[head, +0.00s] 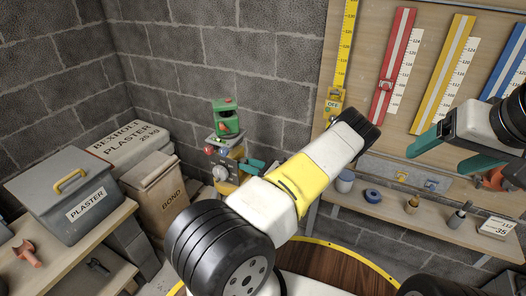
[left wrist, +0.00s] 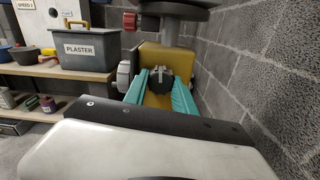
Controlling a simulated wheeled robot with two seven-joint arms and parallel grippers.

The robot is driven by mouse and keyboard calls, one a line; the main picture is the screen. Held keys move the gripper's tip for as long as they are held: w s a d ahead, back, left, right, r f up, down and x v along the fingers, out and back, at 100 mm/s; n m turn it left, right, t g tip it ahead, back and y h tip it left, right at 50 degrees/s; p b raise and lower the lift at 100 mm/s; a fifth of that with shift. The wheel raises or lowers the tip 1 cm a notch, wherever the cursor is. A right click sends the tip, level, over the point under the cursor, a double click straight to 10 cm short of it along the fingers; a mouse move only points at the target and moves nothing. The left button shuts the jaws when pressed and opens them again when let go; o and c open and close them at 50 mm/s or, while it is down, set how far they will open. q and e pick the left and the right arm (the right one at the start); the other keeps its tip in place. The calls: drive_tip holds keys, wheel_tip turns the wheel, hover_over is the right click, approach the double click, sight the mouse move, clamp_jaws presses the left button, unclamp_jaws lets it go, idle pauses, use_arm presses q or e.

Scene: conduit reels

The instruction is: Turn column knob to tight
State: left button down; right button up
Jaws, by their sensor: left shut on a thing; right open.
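The column knob (left wrist: 157,82) is black and ribbed, and sits on the yellow column body (left wrist: 163,58) in the left wrist view. My left gripper (left wrist: 159,90) has its teal fingers on both sides of this knob, shut on it. In the head view my left gripper (head: 254,167) is at the right side of the machine (head: 227,150), and my arm partly hides it. I cannot make out the held knob there or read any marking on it. My right gripper (head: 446,155) is open and empty at the far right, in front of the board of rulers.
A grey side knob (head: 220,172) and a red knob (head: 209,150) are on the machine, with a green part (head: 226,117) on top. Block walls stand close behind. A shelf (head: 390,208) with small items is right.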

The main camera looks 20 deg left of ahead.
use_arm(q)
drive_tip(key=c, duration=1.3)
unclamp_jaws()
drive_tip(key=shift+d, duration=0.15)
drive_tip(key=d, duration=0.7)
drive_tip(key=shift+s+d, duration=0.3)
